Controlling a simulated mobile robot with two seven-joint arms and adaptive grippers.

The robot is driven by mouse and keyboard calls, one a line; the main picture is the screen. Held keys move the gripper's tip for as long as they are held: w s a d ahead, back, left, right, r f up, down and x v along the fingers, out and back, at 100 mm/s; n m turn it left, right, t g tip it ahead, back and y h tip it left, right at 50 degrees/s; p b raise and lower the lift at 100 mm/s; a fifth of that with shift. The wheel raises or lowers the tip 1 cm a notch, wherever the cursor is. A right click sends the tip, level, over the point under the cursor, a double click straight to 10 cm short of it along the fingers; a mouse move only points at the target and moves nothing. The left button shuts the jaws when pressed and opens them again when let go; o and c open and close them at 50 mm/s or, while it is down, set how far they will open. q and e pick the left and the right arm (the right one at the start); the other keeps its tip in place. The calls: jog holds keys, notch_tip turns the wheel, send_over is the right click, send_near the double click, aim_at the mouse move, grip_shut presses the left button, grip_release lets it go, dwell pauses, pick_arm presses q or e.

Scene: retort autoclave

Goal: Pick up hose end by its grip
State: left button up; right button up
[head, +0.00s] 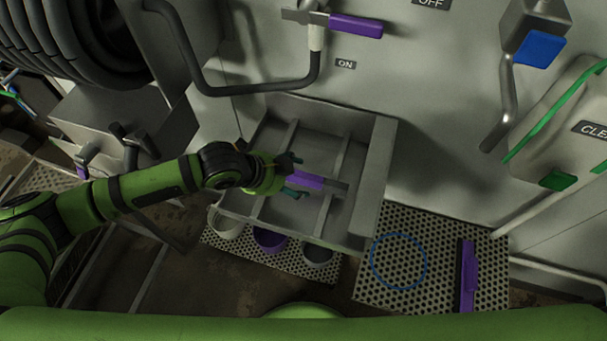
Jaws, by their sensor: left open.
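A purple grip with a grey metal end (307,180) lies in the divided grey tray (383,165) at the middle of the head view. I cannot tell for sure whether it is the hose end, as its near end is hidden by my gripper. My left gripper (293,175) is over the tray. Its two teal fingers are open, one on each side of the purple grip, with no clear contact. A dark hose (255,88) runs from the upper left to a fitting below the purple lever (355,26). My right gripper is out of view.
The tray's walls and dividers surround the grip. Several cups, one purple (269,240), stand below the tray. A blue ring (399,262) and a purple-handled tool (467,275) are on the perforated mat (440,230) to the right. A coiled black hose (70,45) hangs upper left.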

aim_at(300, 181)
pick_arm(q)
jog(key=shift+p+x, duration=0.65)
jog(key=shift+x, duration=1.6)
jog(key=shift+w+a, duration=0.1)
jog(key=shift+a, duration=0.1)
jog(key=shift+c, duration=0.4)
grip_shut()
